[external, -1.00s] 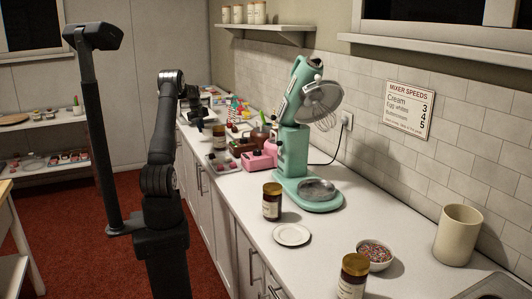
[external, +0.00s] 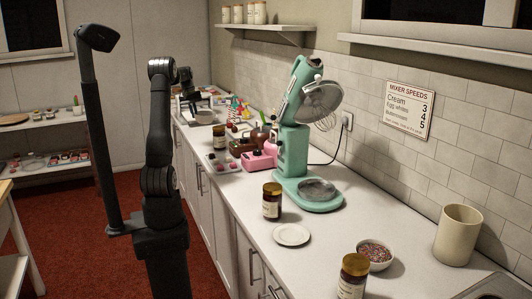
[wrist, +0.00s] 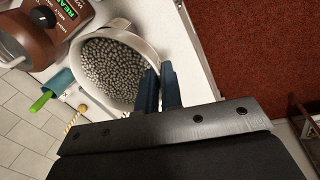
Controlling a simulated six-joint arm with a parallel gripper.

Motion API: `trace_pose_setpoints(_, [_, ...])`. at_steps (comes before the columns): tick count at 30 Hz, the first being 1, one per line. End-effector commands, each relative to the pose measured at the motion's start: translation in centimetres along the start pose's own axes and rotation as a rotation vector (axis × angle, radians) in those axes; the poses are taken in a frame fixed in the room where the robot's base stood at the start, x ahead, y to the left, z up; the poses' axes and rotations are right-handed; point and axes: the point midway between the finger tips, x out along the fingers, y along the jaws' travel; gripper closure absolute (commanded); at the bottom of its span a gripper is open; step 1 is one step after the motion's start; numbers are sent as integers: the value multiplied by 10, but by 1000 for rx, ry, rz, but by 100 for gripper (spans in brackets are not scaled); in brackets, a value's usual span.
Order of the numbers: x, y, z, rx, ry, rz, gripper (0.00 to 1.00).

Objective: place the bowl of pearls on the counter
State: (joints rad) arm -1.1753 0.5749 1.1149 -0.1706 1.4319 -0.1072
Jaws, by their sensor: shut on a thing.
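The white bowl of pearls (wrist: 145,45) is in the wrist view, filled with small silvery-grey pearls. My gripper (wrist: 159,80) is shut on the bowl's rim at its right side, with one blue-dark finger on the inside. In the external view the bowl (external: 205,117) shows small and pale at the far end of the counter (external: 240,215), with my gripper (external: 188,100) beside it. The bowl's underside is hidden, so I cannot tell whether it touches the counter.
A brown machine with a lit display (wrist: 60,25) and a teal cup (wrist: 58,82) stand close to the bowl. Jars, pink boxes (external: 262,158) and a mint mixer (external: 292,150) crowd the counter nearer the camera. Red floor lies beyond the counter edge.

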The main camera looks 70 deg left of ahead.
Motion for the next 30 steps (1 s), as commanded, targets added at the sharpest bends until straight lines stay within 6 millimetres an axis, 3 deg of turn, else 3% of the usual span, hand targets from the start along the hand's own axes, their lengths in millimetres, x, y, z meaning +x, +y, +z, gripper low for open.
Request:
trace_pose_setpoints(8, [-27, 12, 46, 263, -43, 0, 100])
trace_pose_setpoints(17, [-6, 78, 72, 402, -68, 0, 100])
trace_pose_setpoints(24, [11, 148, 112, 533, -90, 0, 100])
trace_pose_setpoints(30, [21, 193, 151, 618, -106, 1, 100])
